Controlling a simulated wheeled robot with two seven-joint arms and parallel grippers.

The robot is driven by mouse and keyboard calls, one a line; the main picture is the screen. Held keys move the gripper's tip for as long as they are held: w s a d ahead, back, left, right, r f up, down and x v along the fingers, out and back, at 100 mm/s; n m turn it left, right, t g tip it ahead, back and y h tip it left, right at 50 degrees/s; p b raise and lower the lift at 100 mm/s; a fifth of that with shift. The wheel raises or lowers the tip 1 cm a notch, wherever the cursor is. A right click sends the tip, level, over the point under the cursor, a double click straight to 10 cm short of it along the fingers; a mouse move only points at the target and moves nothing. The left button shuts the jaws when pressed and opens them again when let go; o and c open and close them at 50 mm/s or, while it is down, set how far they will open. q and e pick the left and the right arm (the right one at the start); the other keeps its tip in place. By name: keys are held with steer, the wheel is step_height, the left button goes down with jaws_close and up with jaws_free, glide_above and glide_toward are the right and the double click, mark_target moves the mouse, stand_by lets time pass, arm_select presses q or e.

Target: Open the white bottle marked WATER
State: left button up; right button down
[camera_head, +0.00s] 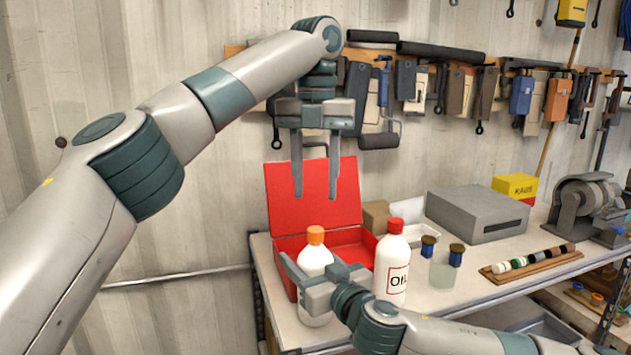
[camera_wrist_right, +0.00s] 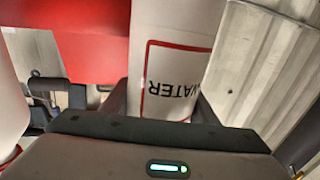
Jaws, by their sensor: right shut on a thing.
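The white bottle marked WATER (camera_head: 315,263) has an orange cap (camera_head: 316,235) and stands upright at the left front of the workbench. In the right wrist view its WATER label (camera_wrist_right: 176,83) appears upside down. My right gripper (camera_head: 310,268) is shut on the bottle's body, below the cap. The cap is on the bottle. My left gripper (camera_head: 316,190) hangs above the cap, fingers pointing down, open and empty, apart from the cap.
A white bottle marked OIL (camera_head: 391,268) with a red cap stands just right. An open red box (camera_head: 312,198) is behind. A glass jar (camera_head: 443,272), blue-capped items, a grey case (camera_head: 477,213) and a wooden rack (camera_head: 531,262) fill the right side.

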mark_target(316, 229)
arm_select(q)
steer(key=m, duration=0.3)
steer(key=shift+f, duration=0.1)
stand_by(0.4)
steer(key=shift+f, duration=3.9)
steer(key=shift+c, duration=0.4)
jaws_close()
